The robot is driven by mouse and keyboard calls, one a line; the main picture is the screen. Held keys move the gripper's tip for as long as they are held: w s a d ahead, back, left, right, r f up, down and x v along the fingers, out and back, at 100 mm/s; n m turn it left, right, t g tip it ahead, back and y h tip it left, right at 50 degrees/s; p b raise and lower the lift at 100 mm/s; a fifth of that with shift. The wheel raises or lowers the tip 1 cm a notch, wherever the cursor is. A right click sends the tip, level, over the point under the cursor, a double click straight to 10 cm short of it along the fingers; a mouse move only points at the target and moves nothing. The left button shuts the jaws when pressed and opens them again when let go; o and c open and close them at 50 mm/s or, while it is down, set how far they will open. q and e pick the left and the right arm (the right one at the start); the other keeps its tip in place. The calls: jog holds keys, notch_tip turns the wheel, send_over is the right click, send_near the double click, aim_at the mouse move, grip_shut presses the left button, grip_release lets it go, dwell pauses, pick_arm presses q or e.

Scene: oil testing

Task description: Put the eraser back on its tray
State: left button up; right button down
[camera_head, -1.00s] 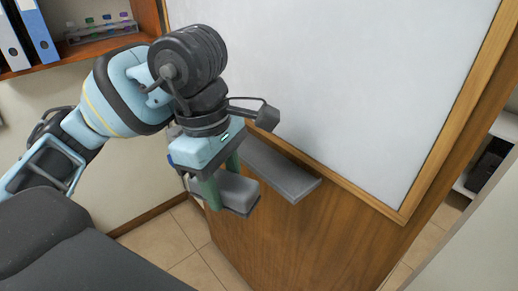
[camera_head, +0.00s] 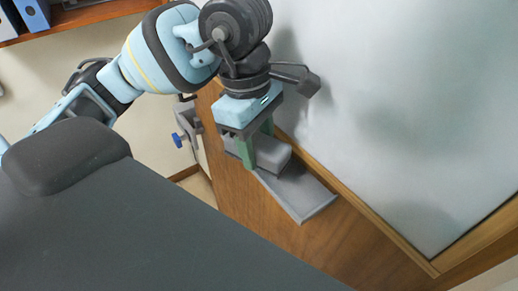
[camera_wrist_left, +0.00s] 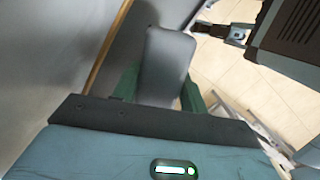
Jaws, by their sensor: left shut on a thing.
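The grey block-shaped eraser (camera_head: 268,154) is between the green fingers of my left gripper (camera_head: 258,147), which is shut on it. The grey tray (camera_head: 308,203) is a narrow ledge along the lower edge of the whiteboard. The eraser is over the tray's left part and covers some of it. I cannot tell whether the eraser touches the tray. In the left wrist view the eraser (camera_wrist_left: 168,62) sticks out between the fingers of the left gripper (camera_wrist_left: 160,92). My right gripper is not in view.
The whiteboard (camera_head: 400,110) with its wooden frame rises right behind the gripper. A wooden panel (camera_head: 240,195) lies below the tray. A shelf with binders (camera_head: 32,14) is at the upper left. The tray's right end is bare.

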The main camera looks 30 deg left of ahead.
aim_at(258, 157)
pick_arm(q)
notch_tip(258, 157, down, 3)
jog(key=shift+w+a+f, duration=0.1)
jog(key=shift+w+a, duration=0.15)
jog(key=shift+d+f, duration=0.2)
jog(key=o, duration=0.9)
jog(key=shift+a, duration=0.1)
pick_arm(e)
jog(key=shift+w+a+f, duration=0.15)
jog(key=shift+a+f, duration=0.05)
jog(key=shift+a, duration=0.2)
pick_arm(q)
jog(key=shift+r, duration=0.1)
